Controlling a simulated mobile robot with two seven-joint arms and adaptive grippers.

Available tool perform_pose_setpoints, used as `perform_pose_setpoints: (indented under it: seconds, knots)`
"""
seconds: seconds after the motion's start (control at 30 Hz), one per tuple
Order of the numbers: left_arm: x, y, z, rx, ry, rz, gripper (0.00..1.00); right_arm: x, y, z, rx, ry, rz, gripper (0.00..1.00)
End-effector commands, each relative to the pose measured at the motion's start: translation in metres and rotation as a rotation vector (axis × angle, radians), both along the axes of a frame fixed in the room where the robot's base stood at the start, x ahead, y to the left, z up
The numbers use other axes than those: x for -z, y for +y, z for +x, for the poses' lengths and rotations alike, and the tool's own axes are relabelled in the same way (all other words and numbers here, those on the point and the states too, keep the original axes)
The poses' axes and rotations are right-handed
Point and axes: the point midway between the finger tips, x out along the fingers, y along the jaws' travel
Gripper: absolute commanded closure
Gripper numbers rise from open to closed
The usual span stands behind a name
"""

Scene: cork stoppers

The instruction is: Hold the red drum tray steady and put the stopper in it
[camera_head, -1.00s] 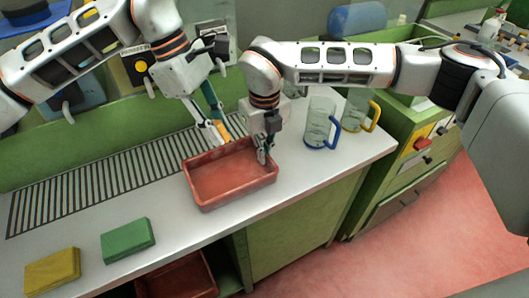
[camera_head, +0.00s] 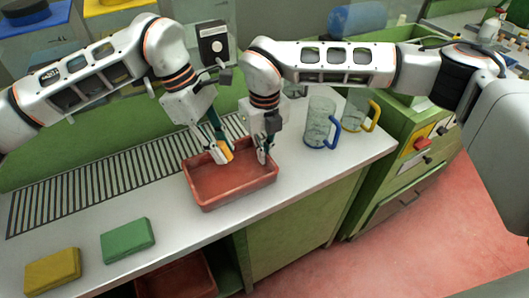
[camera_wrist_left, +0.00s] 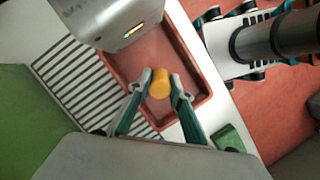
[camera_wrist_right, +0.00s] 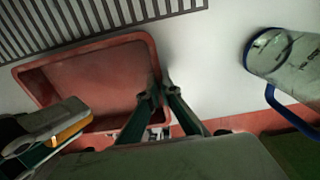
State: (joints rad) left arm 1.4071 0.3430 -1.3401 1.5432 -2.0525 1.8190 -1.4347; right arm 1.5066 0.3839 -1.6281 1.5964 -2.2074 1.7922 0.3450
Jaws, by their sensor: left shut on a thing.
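The red tray (camera_head: 205,200) rests on the white counter. My left gripper (camera_head: 221,156) is above its inside, shut on the orange-yellow stopper (camera_head: 227,150). The left wrist view shows the stopper (camera_wrist_left: 160,82) between both fingertips, with the tray floor behind it. My right gripper (camera_head: 264,155) is at the tray's right wall. In the right wrist view its fingertips (camera_wrist_right: 159,88) lie close together, one on each side of that wall, and appear shut on it. The tray (camera_wrist_right: 100,72) looks empty.
A blue-handled glass mug (camera_head: 318,122) and a yellow-handled one (camera_head: 356,108) stand right of the tray. A green block (camera_head: 128,240) and a yellow block (camera_head: 52,270) lie to the front left. A slotted grate (camera_head: 90,188) runs behind. Counter between blocks and tray is clear.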

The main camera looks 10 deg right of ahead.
Motion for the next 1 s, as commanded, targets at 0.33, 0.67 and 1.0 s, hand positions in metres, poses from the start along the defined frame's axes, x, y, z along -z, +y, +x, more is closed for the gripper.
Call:
perform_pose_setpoints:
  seconds: [0.33, 0.67, 1.0]
  knots:
    - [0.022, 0.0, 0.0, -0.001, 0.001, 0.001, 0.87, 0.0, 0.0, 0.0, 0.0, 0.0, 0.0, 1.0]
    - [0.042, 0.0, 0.0, 0.0, 0.0, 0.0, 0.87, 0.0, 0.0, 0.0, 0.0, 0.0, 0.0, 1.0]
    - [0.046, 0.0, 0.0, 0.0, 0.0, 0.0, 0.87, 0.0, 0.0, 0.0, 0.0, 0.0, 0.0, 1.0]
